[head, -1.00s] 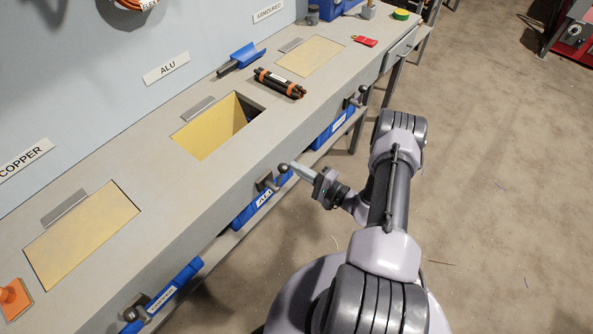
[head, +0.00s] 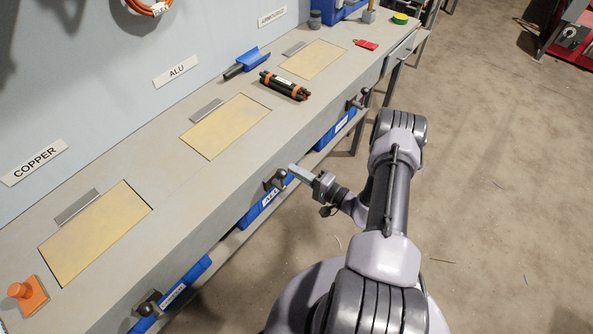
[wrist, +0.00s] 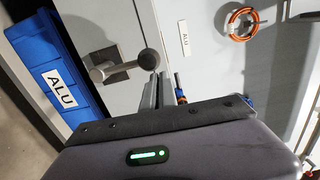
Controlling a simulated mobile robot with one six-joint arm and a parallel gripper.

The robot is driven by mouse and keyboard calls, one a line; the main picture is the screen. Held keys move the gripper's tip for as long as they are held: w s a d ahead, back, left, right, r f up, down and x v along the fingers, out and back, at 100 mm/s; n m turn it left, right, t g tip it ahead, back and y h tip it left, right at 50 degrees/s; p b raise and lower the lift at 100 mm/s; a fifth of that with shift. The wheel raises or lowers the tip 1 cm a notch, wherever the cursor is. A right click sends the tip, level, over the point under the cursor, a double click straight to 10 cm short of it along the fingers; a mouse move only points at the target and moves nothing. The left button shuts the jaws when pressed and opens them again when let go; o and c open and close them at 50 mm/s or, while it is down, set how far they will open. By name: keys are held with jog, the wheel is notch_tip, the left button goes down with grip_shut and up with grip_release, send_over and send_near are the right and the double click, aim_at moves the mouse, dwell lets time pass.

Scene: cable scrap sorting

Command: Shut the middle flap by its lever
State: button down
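The middle flap (head: 226,127), a pale yellow panel in the bench top near the ALU sign, lies flat and level with the top; its opening is closed over. Its lever (head: 276,180) with a dark ball knob is on the bench front, above the blue ALU bin (head: 266,202). In the wrist view, the lever (wrist: 116,68) points sideways and its ball is by my fingertips. My gripper (head: 293,170) is shut, with nothing seen between its fingers (wrist: 160,88). I cannot tell whether the fingertips touch the ball.
The copper flap (head: 95,232) and the far flap (head: 313,60) are also flat. A black cable bundle (head: 285,86) and a blue scoop (head: 250,60) lie on the bench. Another lever (head: 147,304) stands at near left. The floor at right is largely clear.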

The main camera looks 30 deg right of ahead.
jog(key=shift+a, duration=0.2)
jog(key=s+d, duration=0.8)
jog(key=shift+s+r+p, duration=0.3)
jog(key=shift+s+r, duration=0.05)
jog(key=shift+r, duration=0.1)
